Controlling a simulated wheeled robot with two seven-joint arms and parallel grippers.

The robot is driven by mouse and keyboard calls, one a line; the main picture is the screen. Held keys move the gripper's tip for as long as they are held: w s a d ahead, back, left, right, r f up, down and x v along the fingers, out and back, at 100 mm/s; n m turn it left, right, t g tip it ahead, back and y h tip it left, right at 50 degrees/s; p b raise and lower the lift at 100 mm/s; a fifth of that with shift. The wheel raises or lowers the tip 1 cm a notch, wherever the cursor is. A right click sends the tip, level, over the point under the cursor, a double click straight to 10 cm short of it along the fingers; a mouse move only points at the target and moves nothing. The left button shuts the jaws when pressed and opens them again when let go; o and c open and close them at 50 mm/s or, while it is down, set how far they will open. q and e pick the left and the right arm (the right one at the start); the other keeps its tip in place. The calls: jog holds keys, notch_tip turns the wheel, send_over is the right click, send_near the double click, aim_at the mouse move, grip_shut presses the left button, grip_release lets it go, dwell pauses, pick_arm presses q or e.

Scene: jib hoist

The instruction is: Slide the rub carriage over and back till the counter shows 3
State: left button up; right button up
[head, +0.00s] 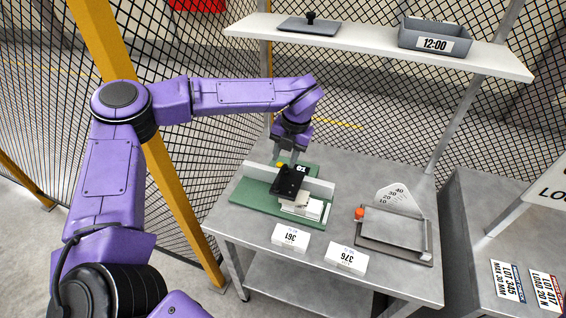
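The rub rig has a green base (247,204) on the grey table, with a pale upright rail (318,188) along it. A black block with a small yellow spot, which looks like the rub carriage (289,184), sits at the middle of the rail. A white block (302,208) lies at its near right side. A small counter plate (301,168) shows behind the carriage; its figure is too small to read surely. My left gripper (291,160) points down at the carriage from above. Its fingertips are hidden or merge with the black block, so its grip is unclear. My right gripper is out of view.
White cards marked 361 (290,237) and 376 (346,258) lie at the table's front. A tray device with a red knob and dial (393,228) stands at right. A shelf (376,42) with a grey bin (435,35) hangs above. Mesh fencing stands behind.

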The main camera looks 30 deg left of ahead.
aim_at(281, 172)
pick_arm(q)
jog(key=f, duration=0.3)
jog(key=f+p, duration=0.1)
jog(key=shift+w+a+f, duration=0.2)
jog(key=shift+a+f, duration=0.1)
jog(key=shift+f, duration=0.1)
jog(key=shift+s+a+f, duration=0.1)
jog(key=shift+f, duration=0.2)
jog(key=shift+s, duration=0.1)
